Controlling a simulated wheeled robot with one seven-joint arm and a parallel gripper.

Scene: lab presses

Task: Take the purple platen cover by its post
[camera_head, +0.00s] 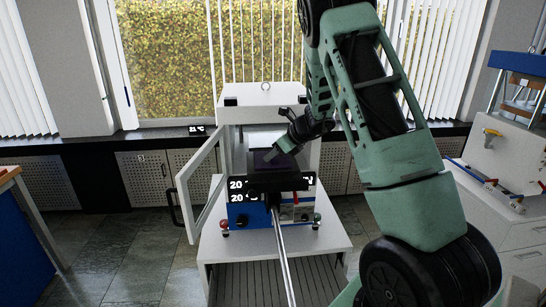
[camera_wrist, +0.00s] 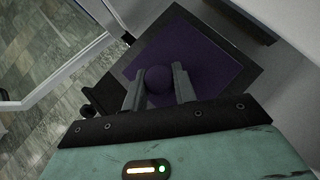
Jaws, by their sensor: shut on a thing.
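The purple platen cover (camera_wrist: 208,52) is a flat dark purple square lying on a black plate inside the press. It shows as a dark purple patch in the head view (camera_head: 272,160). Its post has a round purple knob (camera_wrist: 158,79), which sits between my gripper's two grey fingers. My gripper (camera_wrist: 158,88) is shut on this post. In the head view my gripper (camera_head: 277,152) reaches into the press from the upper right. The lower part of the post is hidden by the knob and fingers.
The white press (camera_head: 258,95) stands on a white cabinet (camera_head: 325,240), its glazed door (camera_head: 203,182) swung open to the left. Displays and knobs line its front, with a long bar (camera_head: 284,265) projecting forward. Another press with a blue top (camera_head: 520,63) stands at the right.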

